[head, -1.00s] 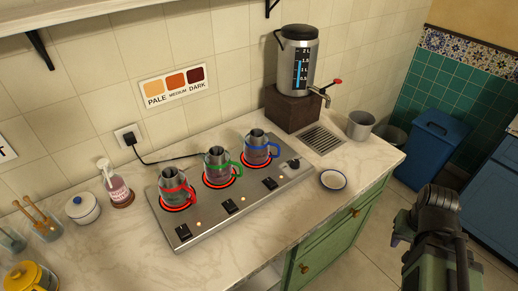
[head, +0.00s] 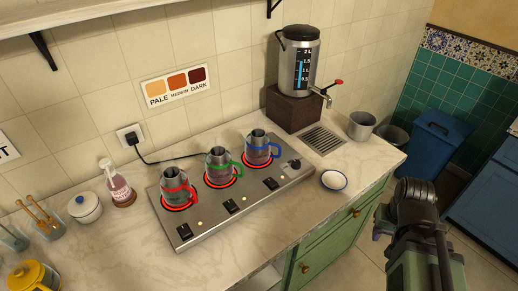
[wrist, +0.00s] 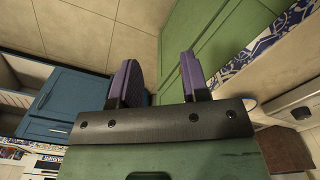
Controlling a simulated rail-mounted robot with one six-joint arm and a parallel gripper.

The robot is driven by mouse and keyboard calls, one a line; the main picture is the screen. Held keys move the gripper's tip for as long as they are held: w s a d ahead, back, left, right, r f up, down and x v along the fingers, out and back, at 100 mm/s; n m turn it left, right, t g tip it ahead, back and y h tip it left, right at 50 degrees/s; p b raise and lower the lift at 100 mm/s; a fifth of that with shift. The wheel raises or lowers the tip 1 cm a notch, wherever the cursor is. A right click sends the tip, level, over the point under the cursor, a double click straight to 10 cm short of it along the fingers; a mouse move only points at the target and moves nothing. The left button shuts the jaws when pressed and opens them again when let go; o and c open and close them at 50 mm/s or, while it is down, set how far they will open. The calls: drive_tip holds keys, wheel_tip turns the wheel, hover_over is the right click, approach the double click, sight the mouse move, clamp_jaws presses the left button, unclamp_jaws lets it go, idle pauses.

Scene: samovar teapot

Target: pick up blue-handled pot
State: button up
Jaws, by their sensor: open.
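In the head view my arm is at the lower right, off the counter and away from the pots, with the fingers hardly showing.
A metal urn (head: 297,62) with a tap stands on a dark block behind the hot plate. A small white dish (head: 334,180), a drain grate (head: 323,139) and a metal cup (head: 361,125) are at the counter's right. The front counter strip is clear.

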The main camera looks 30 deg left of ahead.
drive_tip(key=w+a+r+n+t+p, duration=0.2)
drive_tip(key=w+a+n, duration=0.1)
drive_tip(key=a, duration=1.2)
drive_tip(key=m+t+y, duration=0.1)
drive_tip(key=t+y, duration=0.2)
drive_tip(key=t, duration=0.3)
approach(279, 154)
drive_tip(key=b+x, duration=0.4)
drive_tip(key=shift+s+f, duration=0.1)
drive_tip(key=shift+f, duration=0.15)
drive_tip(key=b+x, duration=0.3)
drive_tip(key=x, duration=0.1)
drive_tip(key=shift+w+f, duration=0.25)
drive_tip(key=shift+f, duration=0.05)
drive_tip(key=shift+w+a+f+b, duration=0.15)
drive_tip(key=shift+w+f+b, duration=0.05)
drive_tip(key=shift+w+b, duration=0.15)
drive_tip(key=shift+s+r, duration=0.1)
drive_tip(key=shift+r, duration=0.1)
clamp_jaws()
